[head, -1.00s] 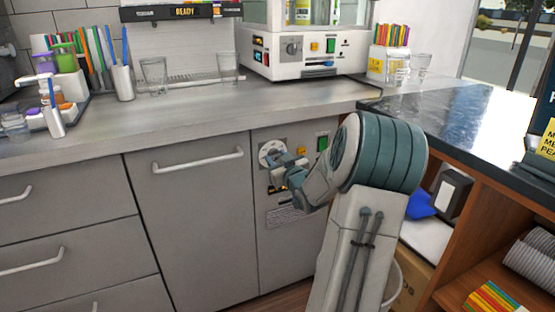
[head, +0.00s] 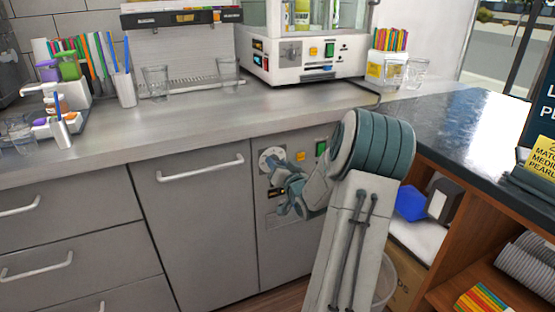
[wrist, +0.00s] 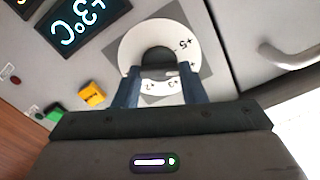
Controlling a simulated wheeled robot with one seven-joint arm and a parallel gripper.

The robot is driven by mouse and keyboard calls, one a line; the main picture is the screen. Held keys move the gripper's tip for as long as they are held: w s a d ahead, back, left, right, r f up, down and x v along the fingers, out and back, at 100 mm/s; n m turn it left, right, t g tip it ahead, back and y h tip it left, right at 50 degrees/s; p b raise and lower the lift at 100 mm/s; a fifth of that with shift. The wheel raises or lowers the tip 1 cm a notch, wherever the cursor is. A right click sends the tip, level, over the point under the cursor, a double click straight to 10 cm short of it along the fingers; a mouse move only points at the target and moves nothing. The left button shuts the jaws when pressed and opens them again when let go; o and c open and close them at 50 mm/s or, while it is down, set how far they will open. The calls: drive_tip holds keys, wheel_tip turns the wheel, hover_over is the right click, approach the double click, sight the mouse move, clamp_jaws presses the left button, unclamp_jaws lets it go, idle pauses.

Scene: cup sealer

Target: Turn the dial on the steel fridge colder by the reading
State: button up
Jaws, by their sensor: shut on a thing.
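The steel fridge's front (head: 285,250) is under the counter, with a control panel at its top. The white dial plate (head: 266,154) shows there, partly behind my gripper (head: 282,174). In the wrist view the dial plate (wrist: 137,40) carries printed marks, among them +5 and +3, around a dark knob (wrist: 158,58). My gripper's blue fingers (wrist: 160,80) stand on either side of the knob and are shut on it. A dark display (wrist: 80,22) with cyan characters shows rotated, cut by the frame edge; I make out a 3 and °C.
A yellow button (wrist: 92,93) and a green button (wrist: 57,113) sit beside the dial. A bar handle (wrist: 290,55) is on the neighbouring door. The counter (head: 200,118) overhangs the panel. A dark-topped counter with wooden shelves (head: 470,235) stands right of my arm.

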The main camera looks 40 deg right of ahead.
drive_tip(key=m+p, duration=0.4)
drive_tip(key=m, duration=0.2)
drive_tip(key=shift+d+m, duration=0.1)
drive_tip(key=shift+m, duration=0.2)
drive_tip(key=m+p, duration=0.2)
drive_tip(key=m, duration=0.1)
drive_tip(key=shift+f+m+p, duration=0.2)
drive_tip(key=shift+m+p, duration=0.65)
drive_tip(key=shift+m, duration=0.55)
drive_tip(key=o, duration=1)
drive_tip(key=shift+s, duration=0.1)
drive_tip(key=v, duration=1.3)
drive_tip(key=shift+s, duration=0.35)
